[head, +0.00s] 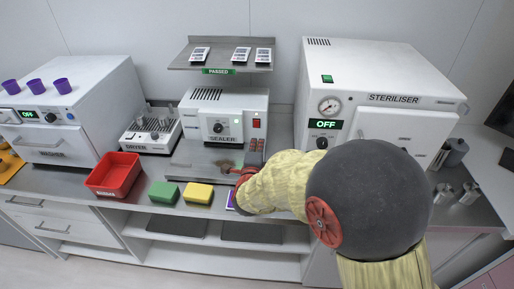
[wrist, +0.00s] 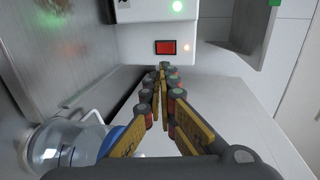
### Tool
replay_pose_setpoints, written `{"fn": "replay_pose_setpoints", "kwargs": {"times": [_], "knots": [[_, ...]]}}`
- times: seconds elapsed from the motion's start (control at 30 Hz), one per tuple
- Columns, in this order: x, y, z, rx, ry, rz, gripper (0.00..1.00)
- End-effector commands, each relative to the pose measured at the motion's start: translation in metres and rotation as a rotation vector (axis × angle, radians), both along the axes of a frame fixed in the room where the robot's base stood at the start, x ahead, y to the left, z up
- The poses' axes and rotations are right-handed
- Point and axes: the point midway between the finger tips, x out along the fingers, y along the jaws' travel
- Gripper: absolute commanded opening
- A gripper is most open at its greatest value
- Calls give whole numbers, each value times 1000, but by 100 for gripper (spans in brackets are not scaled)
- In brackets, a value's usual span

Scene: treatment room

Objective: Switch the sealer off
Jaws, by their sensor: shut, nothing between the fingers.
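The sealer (head: 232,104) is a white box labelled SEALER on the counter, with a dial (head: 218,128) on its front. My gripper (head: 257,146) is in front of the sealer, just below the switch. In the wrist view its fingertips (wrist: 163,68) are shut and empty, slightly apart from the switch.
The steriliser (head: 315,80), showing OFF, stands close on the right. The dryer (head: 150,132) stands left. A red bin (head: 114,175), green block (head: 164,192) and yellow block (head: 198,193) line the front. A shelf (head: 190,65) hangs above. A clear bottle (wrist: 62,145) is near my fingers.

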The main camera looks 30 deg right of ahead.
Motion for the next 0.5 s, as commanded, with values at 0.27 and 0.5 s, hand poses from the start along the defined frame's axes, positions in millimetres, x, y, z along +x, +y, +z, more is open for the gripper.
{"fn": "replay_pose_setpoints", "kwargs": {"times": [0.27,0.5], "knots": [[45,-32,-14,1,0,-2,0],[73,-50,-9,-1,-1,-1,0]]}}
